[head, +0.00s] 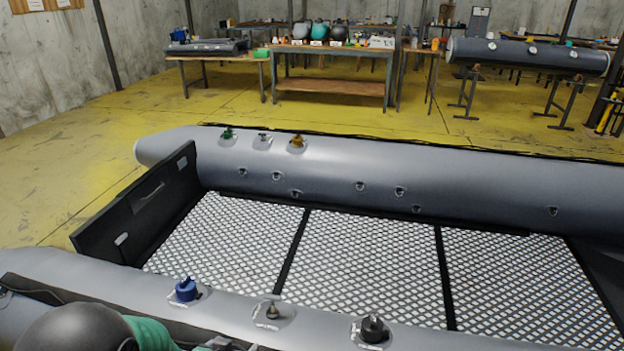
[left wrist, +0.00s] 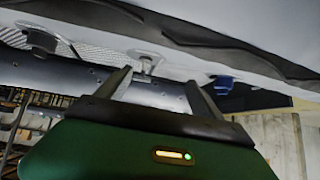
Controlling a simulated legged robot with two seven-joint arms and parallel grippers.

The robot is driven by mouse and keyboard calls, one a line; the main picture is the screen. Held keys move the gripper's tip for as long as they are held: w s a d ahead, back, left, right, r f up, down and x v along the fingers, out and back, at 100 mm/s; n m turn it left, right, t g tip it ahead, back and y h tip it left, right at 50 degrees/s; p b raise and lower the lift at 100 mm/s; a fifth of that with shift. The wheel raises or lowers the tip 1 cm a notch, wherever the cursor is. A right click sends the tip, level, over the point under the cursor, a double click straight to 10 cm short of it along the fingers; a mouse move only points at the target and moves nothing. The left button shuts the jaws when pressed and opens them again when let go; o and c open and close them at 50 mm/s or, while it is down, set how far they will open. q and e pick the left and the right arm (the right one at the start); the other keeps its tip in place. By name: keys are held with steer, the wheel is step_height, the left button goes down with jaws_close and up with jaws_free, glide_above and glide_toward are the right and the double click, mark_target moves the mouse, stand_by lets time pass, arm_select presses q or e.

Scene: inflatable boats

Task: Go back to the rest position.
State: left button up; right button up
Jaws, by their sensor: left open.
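A grey inflatable boat (head: 400,185) fills the head view. Its near tube (head: 120,285) carries a blue valve (head: 186,290), a small grey valve (head: 272,311) and a dark valve (head: 373,328). The far tube carries a green valve (head: 228,134), a grey one (head: 263,139) and a yellow one (head: 297,142). My left gripper (head: 225,344) is at the bottom edge, by the near tube, mostly cut off. In the left wrist view, its fingers (left wrist: 158,90) are apart and empty, with the grey valve (left wrist: 149,62) beyond them and the blue valve (left wrist: 221,85) to the right. My right gripper is out of view.
A black transom board (head: 140,205) closes the boat's left end. The patterned floor (head: 360,260) between the tubes is clear. Workbenches (head: 330,88) with helmets and small items stand at the back. Open yellow floor (head: 70,165) lies beyond the boat.

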arm_select(q)
steer(key=s+r+n+g, duration=0.1)
steer(key=s+r+g, duration=0.15)
steer(key=s, duration=0.55)
steer(key=s+r+g, duration=0.2)
steer(key=s+g, duration=0.2)
steer(key=s, duration=0.3)
steer(key=w+p+v, duration=0.2)
steer(key=p+v, duration=0.9)
steer(key=p, duration=0.1)
steer(key=w+d+r+p+v, duration=0.1)
steer(key=w+p+v, duration=0.2)
steer(key=p+v, duration=0.9)
steer(key=shift+w+d+r+y+p, duration=0.2)
steer(key=shift+w+r+y+p, duration=0.05)
steer(key=shift+y+p, duration=0.05)
